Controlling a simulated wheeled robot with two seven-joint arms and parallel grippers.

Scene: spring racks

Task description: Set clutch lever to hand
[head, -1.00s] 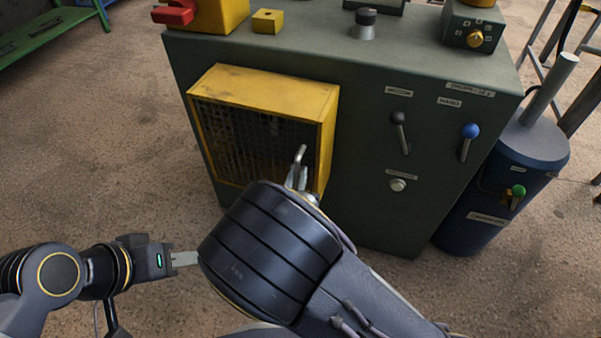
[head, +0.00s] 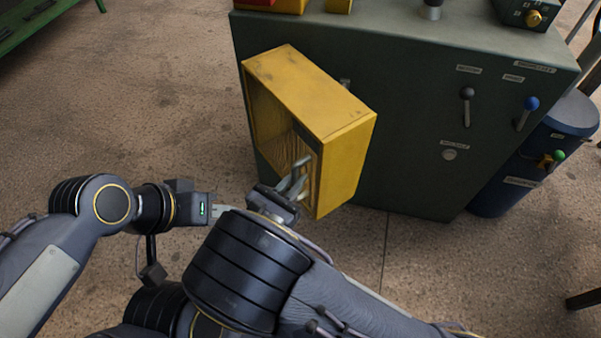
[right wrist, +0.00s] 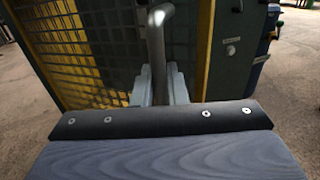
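A lever with a black knob (head: 467,93) and a lever with a blue knob (head: 531,104) stand on the front of the green machine cabinet (head: 410,125); their labels are too small to read surely, so I cannot tell which is the clutch lever. A yellow mesh guard (head: 345,160) stands swung out from the cabinet front. My right gripper (head: 293,184) is shut on the guard's bent metal handle (right wrist: 159,45), which stands between the fingers in the right wrist view. My left gripper (head: 222,210) is empty at the lower left; its finger opening cannot be made out.
A round push button (head: 449,154) sits below the black-knobbed lever. A blue tank (head: 510,178) with a green-knobbed valve (head: 555,158) stands right of the cabinet. A green bench (head: 30,25) is at the far left. Bare floor lies to the left and front.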

